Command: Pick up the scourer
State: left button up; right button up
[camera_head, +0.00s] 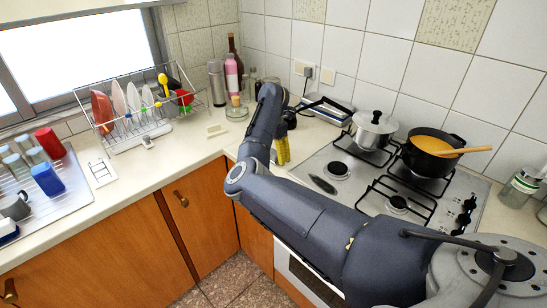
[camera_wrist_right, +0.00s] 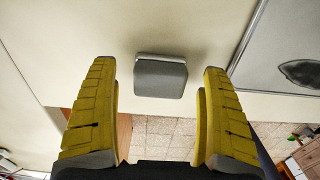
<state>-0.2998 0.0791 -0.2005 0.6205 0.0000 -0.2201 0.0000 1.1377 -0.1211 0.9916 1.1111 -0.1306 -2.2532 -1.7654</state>
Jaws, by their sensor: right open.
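A grey block with a paler edge, which looks like the scourer (camera_wrist_right: 160,79), lies on the cream counter near its front edge in the right wrist view. My right gripper (camera_wrist_right: 159,68) is open, with one yellow finger on each side of the block and a gap on both sides. Its fingers touch nothing that I can see. In the head view the right gripper (camera_head: 282,150) points down at the counter left of the hob, and the arm hides the block there. My left gripper is not in view.
The gas hob (camera_head: 335,205) with a steel pot (camera_head: 372,130) and an orange-filled pan (camera_head: 433,152) is to the right. A dish rack (camera_head: 135,110) stands at the left. Bottles and jars (camera_head: 236,108) stand behind. The counter at the corner (camera_head: 190,155) is mostly clear.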

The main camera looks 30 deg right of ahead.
jog(key=shift+f, duration=0.55)
jog(key=c, duration=1.3)
